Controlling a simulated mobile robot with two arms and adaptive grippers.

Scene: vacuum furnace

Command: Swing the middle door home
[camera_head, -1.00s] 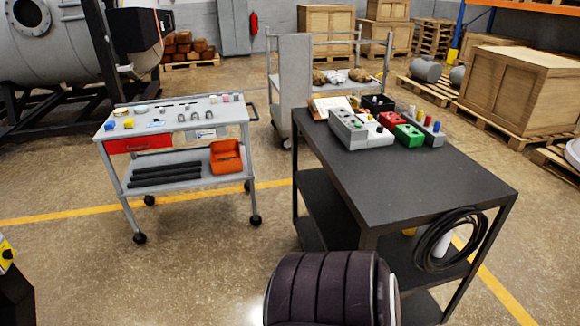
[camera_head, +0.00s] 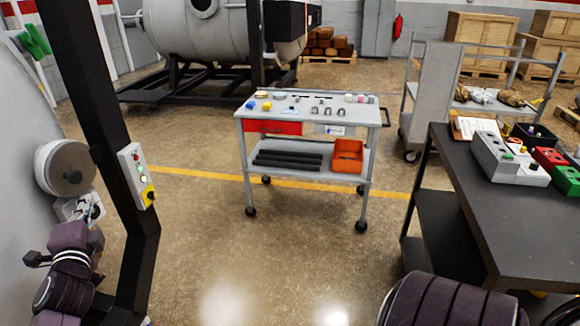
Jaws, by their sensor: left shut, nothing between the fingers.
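A large pale grey curved surface (camera_head: 22,150) fills the left edge; it looks like part of a furnace body or door, but I cannot tell which door or how far it stands open. A round pale fitting with a dark centre (camera_head: 66,168) sticks out from it. My left gripper (camera_head: 88,208) is at the lower left, just below this fitting, shut and empty. It is small and partly overlapped by my wrist, so contact with the grey surface cannot be told. My right gripper is out of view; only a dark link of mine shows at the bottom right.
A black post (camera_head: 95,90) with a button box (camera_head: 136,175) stands close right of my left gripper. A grey trolley (camera_head: 310,122) stands mid-floor, a dark table (camera_head: 510,220) at right. Another furnace vessel (camera_head: 195,35) is behind.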

